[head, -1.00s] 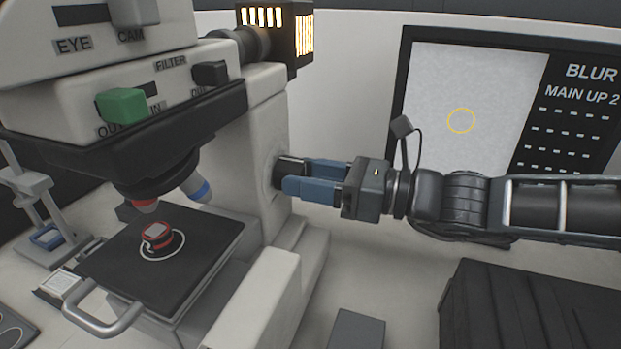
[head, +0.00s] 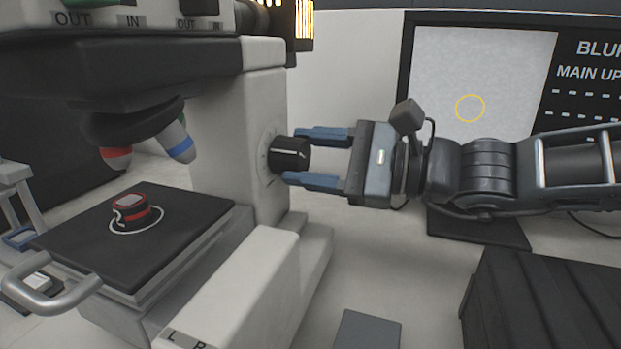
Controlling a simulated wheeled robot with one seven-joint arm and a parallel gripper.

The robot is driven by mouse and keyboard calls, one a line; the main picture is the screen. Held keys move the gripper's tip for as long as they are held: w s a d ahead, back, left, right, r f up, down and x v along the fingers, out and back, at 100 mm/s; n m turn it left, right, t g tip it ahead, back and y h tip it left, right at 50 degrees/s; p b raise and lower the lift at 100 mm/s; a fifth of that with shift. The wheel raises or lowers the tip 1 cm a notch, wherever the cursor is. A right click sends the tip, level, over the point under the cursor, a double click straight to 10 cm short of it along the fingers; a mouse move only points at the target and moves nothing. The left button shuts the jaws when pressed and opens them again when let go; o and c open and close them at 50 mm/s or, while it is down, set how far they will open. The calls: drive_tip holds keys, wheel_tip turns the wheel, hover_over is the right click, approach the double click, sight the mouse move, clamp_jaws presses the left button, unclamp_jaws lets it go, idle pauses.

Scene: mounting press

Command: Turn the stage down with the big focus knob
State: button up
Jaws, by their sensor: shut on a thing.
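The big focus knob (head: 290,153) is a black cylinder with a white mark on the side of the pale microscope body (head: 250,110). My gripper (head: 303,156) comes from the right and is shut on the knob, one blue finger above it and one below. The black stage (head: 165,240) is level and carries a small red-and-grey sample (head: 131,205) inside a white ring. The red-tipped objective (head: 115,157) hangs above the sample with a clear gap.
A dark ribbed case (head: 550,300) stands at lower right. A metal handle (head: 50,290) juts from the stage front.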

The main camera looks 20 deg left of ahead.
drive_tip(key=n+b, duration=0.1)
drive_tip(key=n, duration=0.1)
drive_tip(key=n+b, duration=0.1)
drive_tip(key=b, duration=0.1)
drive_tip(key=n+b, duration=0.2)
drive_tip(key=shift+f+n, duration=0.3)
drive_tip(key=n+b, duration=0.4)
drive_tip(key=shift+r, duration=0.15)
drive_tip(key=o, duration=1)
drive_tip(key=shift+r, duration=0.1)
drive_tip(key=shift+o, duration=0.2)
drive_tip(key=shift+d, duration=0.15)
drive_tip(key=d, duration=0.7)
drive_tip(key=shift+w+d+p, duration=0.15)
drive_tip(key=shift+d+p, duration=0.15)
drive_tip(key=shift+r, duration=0.1)
